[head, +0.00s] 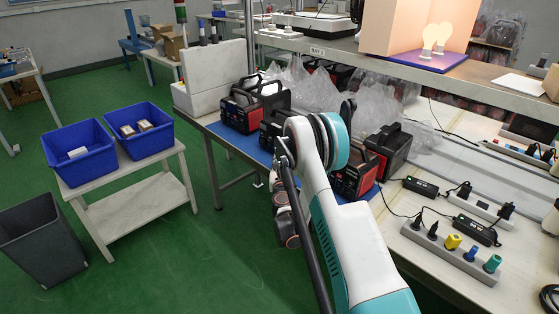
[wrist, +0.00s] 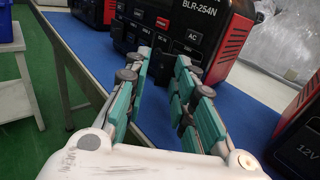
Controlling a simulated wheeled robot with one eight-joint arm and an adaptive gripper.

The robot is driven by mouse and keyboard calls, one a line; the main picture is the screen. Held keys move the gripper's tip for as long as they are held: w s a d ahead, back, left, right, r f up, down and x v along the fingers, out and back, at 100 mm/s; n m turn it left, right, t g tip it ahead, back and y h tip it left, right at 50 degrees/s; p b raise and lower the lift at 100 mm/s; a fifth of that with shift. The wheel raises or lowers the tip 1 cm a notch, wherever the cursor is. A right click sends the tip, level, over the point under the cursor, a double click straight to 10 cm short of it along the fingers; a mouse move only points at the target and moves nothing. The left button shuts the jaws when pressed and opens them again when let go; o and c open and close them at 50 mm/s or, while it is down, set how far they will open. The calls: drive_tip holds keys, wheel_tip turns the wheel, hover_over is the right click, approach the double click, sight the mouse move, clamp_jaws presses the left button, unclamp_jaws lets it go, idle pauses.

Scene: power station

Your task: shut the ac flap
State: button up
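A black and red power station (wrist: 205,18) marked BLR-254N stands on the blue mat in the wrist view. Its front face carries a printed AC label (wrist: 192,37) and several small buttons and ports. My gripper (wrist: 164,64) has teal-padded fingers pointing at the lower front of this station, with a gap between the tips and nothing clearly held. In the head view my own arm hides the gripper.
Other power stations stand close on both sides, one at the left (wrist: 92,8) and one at the right (wrist: 303,125). The blue mat (wrist: 100,62) is bare at the left. Clear plastic bags (head: 310,88) lie behind. Power strips (head: 455,250) lie to the right.

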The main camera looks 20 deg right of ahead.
clamp_jaws()
drive_tip(key=shift+w+a+m+g+h, duration=0.15)
drive_tip(key=shift+w+m+g+h, duration=0.15)
drive_tip(key=shift+h, duration=0.2)
drive_tip(key=shift+w+a+m+g+h, duration=0.1)
drive_tip(key=shift+m+g+h, duration=0.1)
drive_tip(key=shift+m+h, duration=0.25)
drive_tip(key=m+g+h, duration=0.1)
drive_tip(key=w+m+g+h, duration=0.1)
drive_tip(key=m+g+h, duration=0.1)
drive_tip(key=h, duration=0.1)
drive_tip(key=shift+w, duration=0.25)
drive_tip(key=shift+w+d+m+g+h, duration=0.15)
drive_tip(key=shift+w+m+g+h, duration=0.15)
drive_tip(key=shift+m+g+h, duration=0.55)
drive_tip(key=shift+w+d+m+g+h, duration=0.1)
drive_tip(key=shift+w+m+g+h, duration=0.45)
drive_tip(key=shift+g, duration=0.55)
drive_tip(key=shift+w+d+m+g+h, duration=0.15)
drive_tip(key=shift+m+g+h, duration=0.3)
drive_tip(key=shift+m+g, duration=0.45)
drive_tip(key=shift+g, duration=0.35)
unclamp_jaws()
drive_tip(key=shift+d, duration=0.1)
